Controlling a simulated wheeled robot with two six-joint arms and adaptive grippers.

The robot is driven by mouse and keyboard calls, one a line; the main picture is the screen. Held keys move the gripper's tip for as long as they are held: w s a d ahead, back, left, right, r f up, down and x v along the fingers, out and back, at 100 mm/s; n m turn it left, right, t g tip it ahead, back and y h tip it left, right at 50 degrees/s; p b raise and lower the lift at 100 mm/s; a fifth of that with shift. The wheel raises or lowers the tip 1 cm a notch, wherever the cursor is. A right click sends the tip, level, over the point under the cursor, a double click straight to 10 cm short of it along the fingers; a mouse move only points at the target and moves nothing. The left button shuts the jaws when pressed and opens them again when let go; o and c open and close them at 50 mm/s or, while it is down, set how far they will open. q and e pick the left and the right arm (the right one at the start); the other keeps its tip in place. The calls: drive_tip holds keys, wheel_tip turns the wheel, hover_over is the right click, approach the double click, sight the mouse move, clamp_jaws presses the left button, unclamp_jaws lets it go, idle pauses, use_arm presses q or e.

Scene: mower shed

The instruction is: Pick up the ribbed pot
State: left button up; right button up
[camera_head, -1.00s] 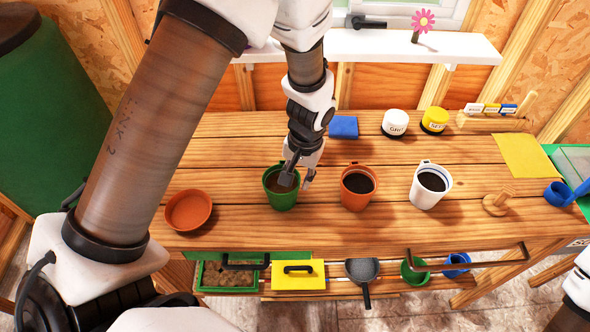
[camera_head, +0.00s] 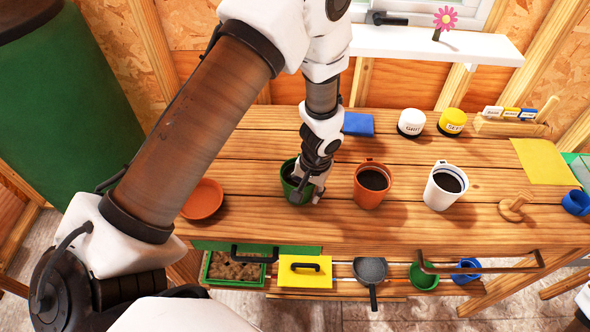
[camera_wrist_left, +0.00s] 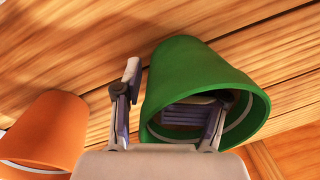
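A green pot (camera_head: 287,181) stands upright on the workbench, partly hidden by my left gripper (camera_head: 303,188). An orange pot (camera_head: 371,185) and a white pot (camera_head: 444,187), both with dark filling, stand to its right. I cannot make out ribs on any pot. In the left wrist view, my left gripper (camera_wrist_left: 172,95) is open astride the wall of the green pot (camera_wrist_left: 190,70), one finger inside the mouth and one outside with a small gap. The orange pot (camera_wrist_left: 45,130) is at the left there. My right gripper is not in view.
An orange saucer (camera_head: 203,199) lies left of the green pot. A blue block (camera_head: 358,123), a white jar (camera_head: 411,122) and a yellow-lidded jar (camera_head: 452,121) stand behind. A rail (camera_head: 480,267) runs along the front.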

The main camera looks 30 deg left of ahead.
use_arm(q)
drive_tip(key=shift+s, duration=0.15)
clamp_jaws()
